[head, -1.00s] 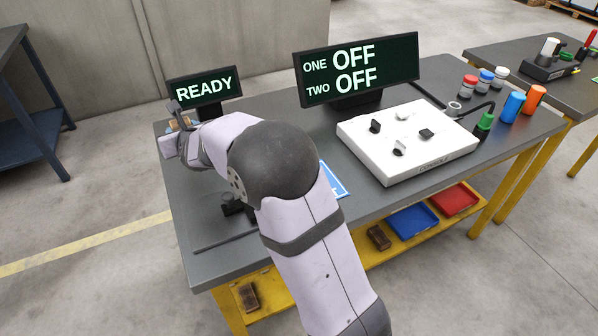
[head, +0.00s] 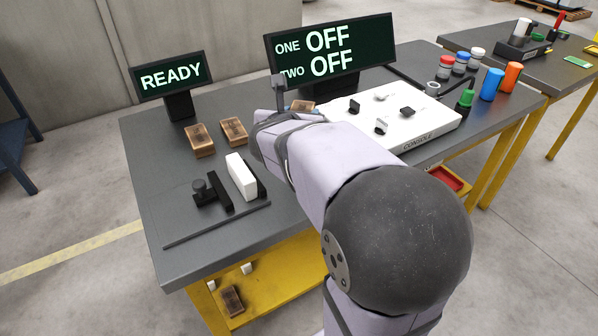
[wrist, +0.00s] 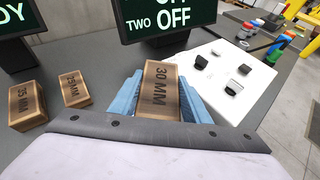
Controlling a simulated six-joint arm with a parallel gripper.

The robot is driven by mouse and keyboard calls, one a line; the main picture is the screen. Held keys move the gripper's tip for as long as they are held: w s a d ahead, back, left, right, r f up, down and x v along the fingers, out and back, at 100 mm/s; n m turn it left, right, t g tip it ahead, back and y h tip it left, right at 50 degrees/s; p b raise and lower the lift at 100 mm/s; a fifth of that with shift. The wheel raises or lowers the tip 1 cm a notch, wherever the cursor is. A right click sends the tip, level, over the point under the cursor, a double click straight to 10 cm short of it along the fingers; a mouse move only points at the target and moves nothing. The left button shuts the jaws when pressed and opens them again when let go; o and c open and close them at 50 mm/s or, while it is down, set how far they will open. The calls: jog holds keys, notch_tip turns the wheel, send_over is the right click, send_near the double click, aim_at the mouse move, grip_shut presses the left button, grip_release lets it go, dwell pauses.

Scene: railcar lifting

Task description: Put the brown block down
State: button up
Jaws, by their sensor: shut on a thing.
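My gripper (wrist: 161,98) is shut on a brown block marked 30 MM (wrist: 160,86), with a blue finger on each side of it. In the head view the held block (head: 302,105) shows only in part, just beyond my gripper and left of the white console. My wrist hides the rest of it. I cannot tell whether it touches the grey table (head: 150,180). Two other brown blocks lie on the table to the left: one marked 35 MM (head: 199,140) and one marked 25 MM (head: 233,131).
The white console (head: 420,122) with black knobs is close on the right. The ONE OFF, TWO OFF display (head: 330,58) stands behind. The READY display (head: 172,76) is at back left. A fixture with a white block (head: 241,177) is at front left. Coloured containers stand far right.

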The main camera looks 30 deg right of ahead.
jog(key=shift+s+d+f+m+h, duration=0.2)
jog(key=shift+s+d, duration=0.2)
jog(key=shift+s, duration=0.2)
jog(key=shift+s+d+f+m+h, duration=0.1)
jog(key=shift+s+d+f, duration=0.1)
jog(key=shift+s+d, duration=0.25)
jog(key=shift+a+f+b, duration=0.15)
jog(key=shift+f+b, duration=2.2)
jog(key=shift+f, duration=2.6)
jog(key=shift+f, duration=0.15)
jog(key=o, duration=1.1)
